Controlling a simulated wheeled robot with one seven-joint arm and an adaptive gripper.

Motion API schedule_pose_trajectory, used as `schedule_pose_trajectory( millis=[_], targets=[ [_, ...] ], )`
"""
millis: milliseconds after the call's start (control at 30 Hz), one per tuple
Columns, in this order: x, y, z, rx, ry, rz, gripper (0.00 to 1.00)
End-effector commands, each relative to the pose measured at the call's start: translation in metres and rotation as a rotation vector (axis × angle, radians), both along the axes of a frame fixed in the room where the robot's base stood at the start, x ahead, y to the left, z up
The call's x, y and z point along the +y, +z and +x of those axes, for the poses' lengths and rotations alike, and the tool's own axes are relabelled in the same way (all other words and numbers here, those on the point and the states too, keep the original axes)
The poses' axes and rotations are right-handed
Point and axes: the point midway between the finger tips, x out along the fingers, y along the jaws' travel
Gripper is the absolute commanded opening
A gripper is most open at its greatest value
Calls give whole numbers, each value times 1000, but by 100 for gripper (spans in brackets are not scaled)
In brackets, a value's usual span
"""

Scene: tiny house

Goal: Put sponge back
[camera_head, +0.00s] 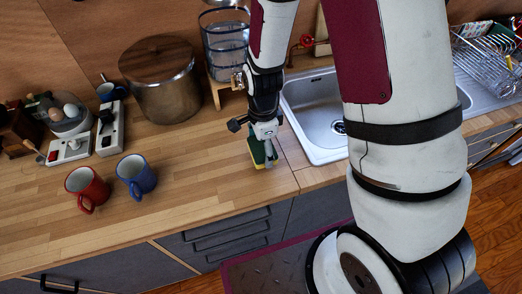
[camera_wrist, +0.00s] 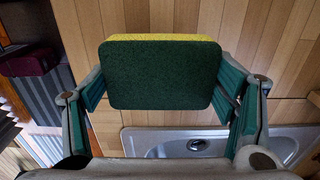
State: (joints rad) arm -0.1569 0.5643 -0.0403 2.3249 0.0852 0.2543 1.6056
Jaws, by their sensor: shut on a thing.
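A sponge with a dark green side and a yellow side (camera_head: 257,152) is between the fingers of my gripper (camera_head: 263,155), over the wooden counter just left of the sink. In the wrist view the sponge (camera_wrist: 162,75) fills the space between the two green-padded fingers of my gripper (camera_wrist: 163,100), its green face towards the camera. My gripper is shut on it. I cannot tell whether the sponge touches the counter. The sink (camera_head: 318,125) lies right of my gripper, partly hidden by my arm; part of its basin and drain also shows in the wrist view (camera_wrist: 225,135).
A red mug (camera_head: 86,187) and a blue mug (camera_head: 137,176) stand on the counter to the left. A large lidded pot (camera_head: 163,90) and a glass container (camera_head: 226,50) stand behind. A dish rack (camera_head: 488,58) is at the right.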

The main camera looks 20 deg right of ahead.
Motion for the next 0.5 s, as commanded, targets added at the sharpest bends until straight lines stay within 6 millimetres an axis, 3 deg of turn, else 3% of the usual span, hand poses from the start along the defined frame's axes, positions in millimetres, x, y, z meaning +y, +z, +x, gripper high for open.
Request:
schedule_pose_trajectory(
  millis=[167, 500],
  targets=[
    [1, -3, 9, 2, 0, 0, 48],
    [1, -35, 8, 2, 1, 0, 48]
  ],
)
